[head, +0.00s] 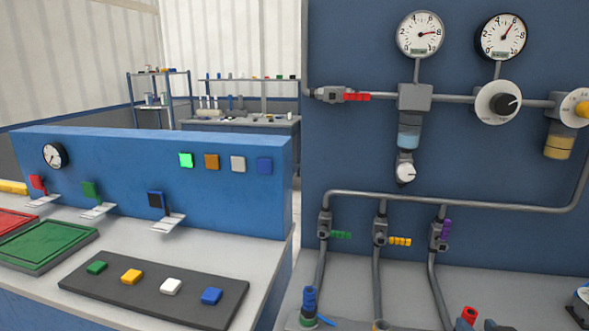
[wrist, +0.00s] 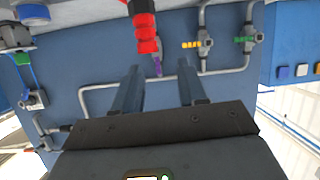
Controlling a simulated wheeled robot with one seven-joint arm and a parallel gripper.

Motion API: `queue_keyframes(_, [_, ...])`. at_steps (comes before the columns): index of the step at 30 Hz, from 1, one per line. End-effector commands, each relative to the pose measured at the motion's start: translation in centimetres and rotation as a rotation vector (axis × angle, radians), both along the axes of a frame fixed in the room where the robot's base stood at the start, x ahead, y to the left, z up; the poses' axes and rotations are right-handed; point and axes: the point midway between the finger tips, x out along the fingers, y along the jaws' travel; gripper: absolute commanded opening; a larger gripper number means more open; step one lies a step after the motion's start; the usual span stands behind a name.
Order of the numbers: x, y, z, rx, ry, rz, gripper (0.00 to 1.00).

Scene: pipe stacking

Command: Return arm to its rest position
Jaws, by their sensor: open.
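My gripper (wrist: 160,80) shows in the wrist view, with its two dark fingers apart and nothing held between them. The wrist picture is upside down compared with the head view. The fingers point towards the blue panel (wrist: 110,50) with its grey pipes. A red ribbed piece (wrist: 146,32) shows just beyond the fingertips at the top; I cannot tell its distance from them. A purple valve handle (wrist: 157,66) appears behind the gap between the fingers. In the head view no part of my arm or gripper is visible.
In the head view, a pipe panel (head: 350,150) carries gauges, regulators and green, yellow and purple valve handles. Below it, a blue-topped fitting (head: 309,303) and a red-topped piece (head: 469,315) stand on the bench. A button console (head: 120,150) and a green tray (head: 48,246) are at left.

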Motion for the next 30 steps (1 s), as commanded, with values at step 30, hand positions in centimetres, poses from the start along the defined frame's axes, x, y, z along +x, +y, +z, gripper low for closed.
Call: queue_keyframes(30, [-33.3, 11.3, -0.5, 0.017, -0.085, 0.217, 0.41])
